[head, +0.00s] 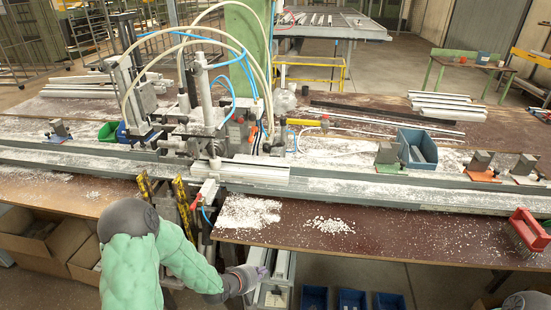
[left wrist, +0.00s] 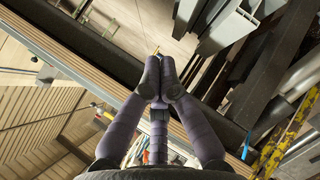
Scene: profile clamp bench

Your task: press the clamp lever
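The clamp machine (head: 215,125) stands mid-bench, with upright cylinders and white and blue hoses. I cannot tell for sure which part is the clamp lever; a small red-and-white fitting (head: 207,191) sits at the machine's front edge, and a yellow bar (head: 303,122) sticks out at its right. My left gripper (head: 262,272) is below the front edge of the bench, apart from both. In the left wrist view its purple fingers (left wrist: 158,70) meet at the tips, with nothing clearly held between them. My right gripper is not in view.
Small clamp blocks (head: 482,166) stand along the rail (head: 400,190). A blue-grey bin (head: 417,148) and a red brush (head: 528,231) are at the right. Yellow-and-black striped bars (head: 184,205) stand beside my left arm. Blue bins (head: 352,300) sit below the bench.

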